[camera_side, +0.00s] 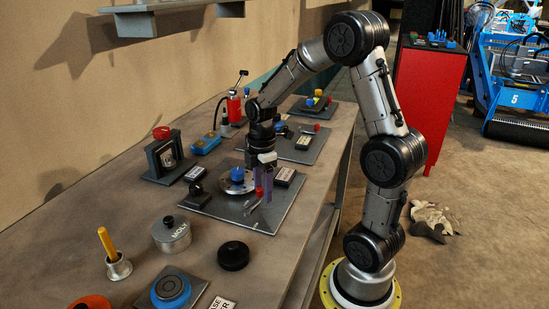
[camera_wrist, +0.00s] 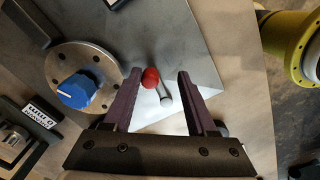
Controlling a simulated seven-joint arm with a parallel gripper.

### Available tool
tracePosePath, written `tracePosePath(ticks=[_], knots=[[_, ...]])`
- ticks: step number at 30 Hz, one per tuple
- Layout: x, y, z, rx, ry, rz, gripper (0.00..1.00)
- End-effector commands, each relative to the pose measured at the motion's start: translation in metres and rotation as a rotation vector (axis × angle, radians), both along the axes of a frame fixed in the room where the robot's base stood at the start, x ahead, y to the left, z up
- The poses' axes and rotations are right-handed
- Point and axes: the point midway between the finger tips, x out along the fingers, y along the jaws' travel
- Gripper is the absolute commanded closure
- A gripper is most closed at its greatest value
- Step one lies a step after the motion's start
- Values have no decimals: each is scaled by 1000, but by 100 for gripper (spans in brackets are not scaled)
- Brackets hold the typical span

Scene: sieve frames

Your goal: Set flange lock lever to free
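The lever has a red knob (camera_wrist: 150,78) and a short grey metal arm (camera_wrist: 163,96). It stands on a grey plate beside a round bolted flange (camera_wrist: 60,62) with a blue knob (camera_wrist: 75,91) on it. In the side view the red knob (camera_side: 259,192) shows low beside my gripper's fingers. My gripper (camera_wrist: 158,74) is open, with its purple fingers on either side of the lever. The red knob is nearer the left finger; I cannot tell if they touch. The side view shows my gripper (camera_side: 264,190) pointing down over the plate.
A silver pot (camera_side: 171,236), a black puck (camera_side: 233,256) and a yellow-handled tool (camera_side: 108,247) stand nearer the camera. Other fixture plates lie behind. The bench's right edge is close.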

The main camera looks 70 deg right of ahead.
Motion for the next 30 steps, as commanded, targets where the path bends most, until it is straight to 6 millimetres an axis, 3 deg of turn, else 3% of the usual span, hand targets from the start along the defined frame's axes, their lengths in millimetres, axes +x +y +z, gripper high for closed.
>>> tracePosePath(ticks=[14,30], knots=[[-26,19,0,1,1,-500,44],[-38,48,0,1,1,-1014,44]])
